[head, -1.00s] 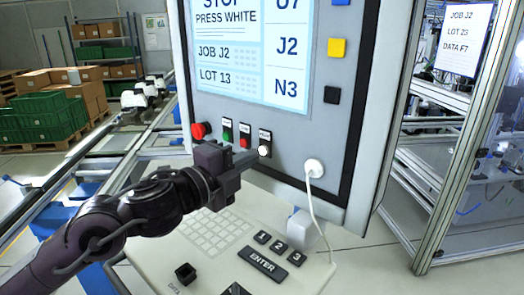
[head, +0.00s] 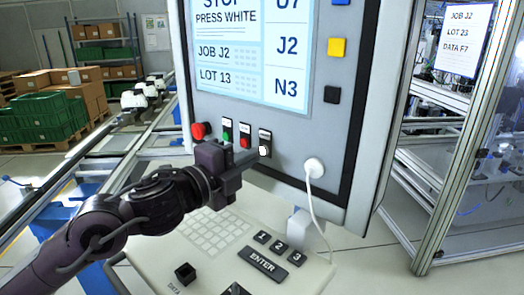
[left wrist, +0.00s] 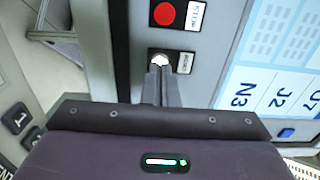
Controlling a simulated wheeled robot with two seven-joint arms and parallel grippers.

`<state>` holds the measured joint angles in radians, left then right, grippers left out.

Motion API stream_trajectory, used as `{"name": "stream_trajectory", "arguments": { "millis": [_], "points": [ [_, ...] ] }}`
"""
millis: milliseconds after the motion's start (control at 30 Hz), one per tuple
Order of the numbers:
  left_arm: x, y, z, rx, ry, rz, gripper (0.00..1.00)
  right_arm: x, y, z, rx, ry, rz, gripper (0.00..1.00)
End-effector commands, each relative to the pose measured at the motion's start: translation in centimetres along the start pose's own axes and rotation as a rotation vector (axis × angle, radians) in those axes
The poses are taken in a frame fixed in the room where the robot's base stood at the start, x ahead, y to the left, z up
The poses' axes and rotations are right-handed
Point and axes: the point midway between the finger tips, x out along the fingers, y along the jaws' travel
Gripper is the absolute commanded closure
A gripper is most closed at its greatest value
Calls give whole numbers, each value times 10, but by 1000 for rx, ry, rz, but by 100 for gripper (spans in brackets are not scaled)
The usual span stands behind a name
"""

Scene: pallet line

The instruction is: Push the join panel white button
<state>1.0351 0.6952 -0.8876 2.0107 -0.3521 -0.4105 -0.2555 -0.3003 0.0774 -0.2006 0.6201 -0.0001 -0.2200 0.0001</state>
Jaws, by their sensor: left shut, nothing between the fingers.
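The join panel (head: 300,130) is a grey upright box with a screen that reads "STOP PRESS WHITE", "JOB J2", "LOT 13". Its white button (head: 264,151) is the rightmost of a row below the screen, and it also shows in the left wrist view (left wrist: 159,59). My left gripper (head: 256,155) is shut and empty, with its fingertips at the white button. In the left wrist view the fingertips (left wrist: 160,70) overlap the button's lower edge. I cannot tell whether they touch it or press it in. My right gripper is not in view.
Left of the white button are a red mushroom button (head: 201,131), a green button (head: 227,134) and a red button (head: 245,142). A white plug (head: 314,168) with a cable is to the right. A keypad shelf (head: 215,232) lies below my left arm.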

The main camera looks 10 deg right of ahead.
Motion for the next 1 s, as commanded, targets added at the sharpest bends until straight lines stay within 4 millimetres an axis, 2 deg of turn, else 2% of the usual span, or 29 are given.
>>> {"name": "stream_trajectory", "arguments": {
  "millis": [1000],
  "points": [
    [16, 0, 0, -1, 0, 0, 100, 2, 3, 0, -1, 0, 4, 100]
  ]
}}
